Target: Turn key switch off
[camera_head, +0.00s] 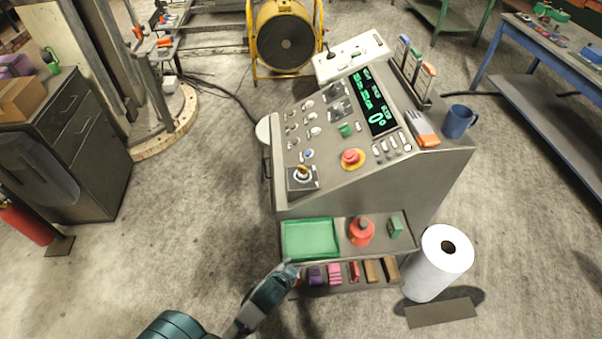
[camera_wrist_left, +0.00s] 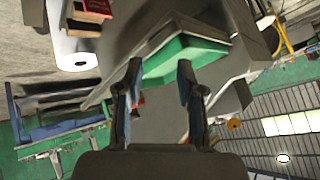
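The key switch (camera_head: 303,174) is at the lower left corner of the sloped face of the grey control console (camera_head: 345,190). It has a dark square plate with a pale, brassy knob or key; its exact setting is too small to tell. My left gripper (camera_head: 291,272) is low in the head view, below the switch and near the front left corner of the console's shelf, apart from the switch. In the left wrist view its two fingers (camera_wrist_left: 159,82) are spread with nothing between them. The switch is not seen in that view. My right gripper is not in view.
A green tray (camera_head: 310,239) and a red container (camera_head: 361,231) sit on the console's front shelf; the tray also shows in the left wrist view (camera_wrist_left: 188,58). A red mushroom button (camera_head: 352,158) is right of the switch. A white roll (camera_head: 438,262) stands at right.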

